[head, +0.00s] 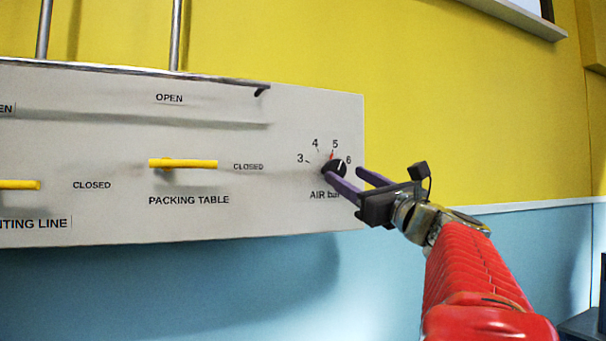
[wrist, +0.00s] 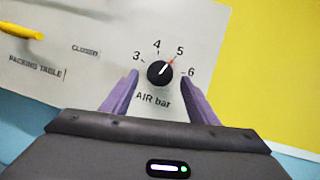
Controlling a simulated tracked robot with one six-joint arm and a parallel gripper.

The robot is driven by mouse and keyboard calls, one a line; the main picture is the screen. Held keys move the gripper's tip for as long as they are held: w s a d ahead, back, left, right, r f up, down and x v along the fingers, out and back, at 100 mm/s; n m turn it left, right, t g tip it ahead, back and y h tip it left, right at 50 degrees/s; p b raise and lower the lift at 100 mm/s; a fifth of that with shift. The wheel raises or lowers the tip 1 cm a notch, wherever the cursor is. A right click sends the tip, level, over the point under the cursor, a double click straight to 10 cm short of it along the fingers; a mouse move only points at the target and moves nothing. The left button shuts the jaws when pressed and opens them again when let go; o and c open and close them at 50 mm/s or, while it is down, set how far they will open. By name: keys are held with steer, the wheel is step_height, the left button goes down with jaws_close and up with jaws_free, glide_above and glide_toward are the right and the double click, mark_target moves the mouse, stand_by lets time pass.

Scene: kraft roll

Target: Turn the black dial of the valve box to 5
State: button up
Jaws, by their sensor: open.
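The black dial (head: 334,169) is on the right end of the pale valve box (head: 110,215), above the label "AIR bar". In the wrist view the dial (wrist: 160,74) sits between the numbers 3, 4, 5 and 6. Its white pointer line slants up and right, close to the red mark at 5; I cannot tell whether it lines up exactly. My gripper (head: 344,173) is open in front of the dial. In the wrist view my gripper's purple fingers (wrist: 163,82) stand either side of the dial, apart from it, with visible gaps.
A yellow lever (head: 183,163) marked PACKING TABLE and another yellow lever (head: 18,185) lie left of the dial, both pointing at CLOSED. A metal rail (head: 130,72) runs along the box top. The yellow and blue wall right of the box is clear.

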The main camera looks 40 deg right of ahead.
steer(key=v, duration=0.8)
steer(key=shift+s+f, duration=0.2)
steer(key=shift+s, duration=0.05)
steer(key=shift+a, duration=0.1)
